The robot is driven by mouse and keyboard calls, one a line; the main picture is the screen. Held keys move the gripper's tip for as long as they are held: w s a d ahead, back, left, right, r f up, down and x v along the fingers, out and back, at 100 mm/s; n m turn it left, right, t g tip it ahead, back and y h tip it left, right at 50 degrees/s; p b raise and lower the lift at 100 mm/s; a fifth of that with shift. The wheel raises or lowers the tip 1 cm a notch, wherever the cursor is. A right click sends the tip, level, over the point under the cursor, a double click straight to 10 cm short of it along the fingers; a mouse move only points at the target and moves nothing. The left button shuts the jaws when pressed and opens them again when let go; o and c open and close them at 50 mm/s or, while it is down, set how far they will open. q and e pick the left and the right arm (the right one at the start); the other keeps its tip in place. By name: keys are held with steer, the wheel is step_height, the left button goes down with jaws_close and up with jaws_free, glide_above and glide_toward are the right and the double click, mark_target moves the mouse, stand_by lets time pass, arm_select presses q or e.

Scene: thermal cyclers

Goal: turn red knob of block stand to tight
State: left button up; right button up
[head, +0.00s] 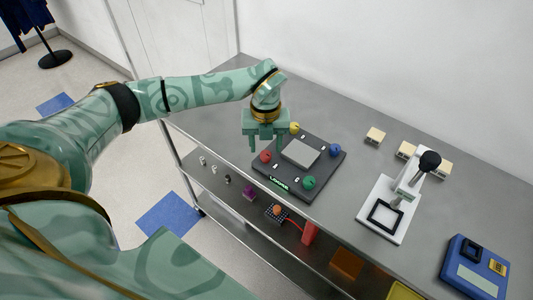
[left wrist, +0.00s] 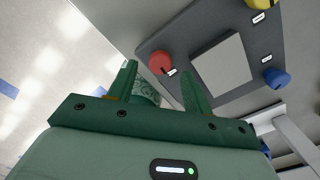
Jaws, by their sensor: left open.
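The block stand (head: 318,185) is a dark grey square base with a light grey raised block (head: 301,152) in its middle. Its corners carry a red knob (head: 265,157), a yellow knob (head: 295,127), a blue knob (head: 334,150) and a green knob (head: 309,182). My left gripper (head: 267,146) is open above the red-knob side of the stand, fingers pointing down. In the left wrist view the red knob (left wrist: 160,63) lies beyond the two fingertips (left wrist: 158,68), with nothing seen between the fingers. The right gripper is not in view.
The stand is on a steel bench (head: 360,165). To its right are a white press (head: 393,210) with a black knob, several small beige boxes (head: 374,137) and a blue device (head: 473,268). A lower shelf (head: 240,215) holds small items. Bench between stand and press is clear.

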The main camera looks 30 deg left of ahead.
mark_target(266, 154)
arm_select(q)
steer(key=shift+f, duration=1.95)
steer(key=c, duration=1)
steer(key=shift+r, duration=0.1)
